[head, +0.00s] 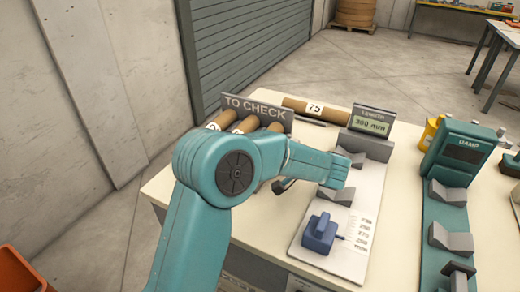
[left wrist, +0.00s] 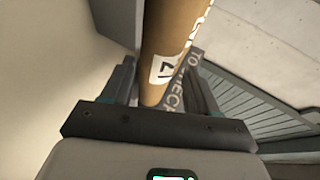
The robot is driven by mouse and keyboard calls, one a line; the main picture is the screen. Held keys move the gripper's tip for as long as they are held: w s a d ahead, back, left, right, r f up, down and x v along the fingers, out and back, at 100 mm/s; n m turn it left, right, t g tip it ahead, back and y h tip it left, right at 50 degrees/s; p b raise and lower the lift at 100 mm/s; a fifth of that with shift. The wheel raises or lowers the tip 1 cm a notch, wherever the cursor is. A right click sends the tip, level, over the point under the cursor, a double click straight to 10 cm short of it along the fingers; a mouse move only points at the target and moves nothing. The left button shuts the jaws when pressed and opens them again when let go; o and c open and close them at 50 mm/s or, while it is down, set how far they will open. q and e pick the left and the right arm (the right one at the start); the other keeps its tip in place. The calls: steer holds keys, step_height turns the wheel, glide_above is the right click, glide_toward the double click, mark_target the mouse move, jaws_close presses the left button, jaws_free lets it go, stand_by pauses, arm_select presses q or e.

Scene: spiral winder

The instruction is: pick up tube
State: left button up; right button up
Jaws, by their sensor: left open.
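Several brown cardboard tubes (head: 222,118) lean side by side at the grey TO CHECK sign (head: 257,110) on the table; my arm covers their lower parts. Another brown tube (head: 318,111), labelled 75, lies behind and right of the sign. In the left wrist view, a brown tube (left wrist: 172,35) with a white label runs between the spread fingers of my left gripper (left wrist: 160,88). The fingers stand apart on either side of it; contact cannot be told. The sign (left wrist: 180,92) shows beside that tube. In the head view my arm hides most of this gripper. My right gripper is not in view.
A white length gauge (head: 345,215) with grey V-blocks, a blue slider (head: 320,232) and a display reading 380 mm (head: 371,122) stands right of my arm. A teal DAMP station (head: 462,150) stands farther right. The cream table's front left (head: 258,225) is clear.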

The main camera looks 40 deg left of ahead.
arm_select(q)
steer(key=x, duration=0.3)
steer(key=shift+w+a+f, duration=0.15)
steer(key=shift+w+a, duration=0.05)
steer(key=shift+a, duration=0.05)
steer(key=c, duration=0.7)
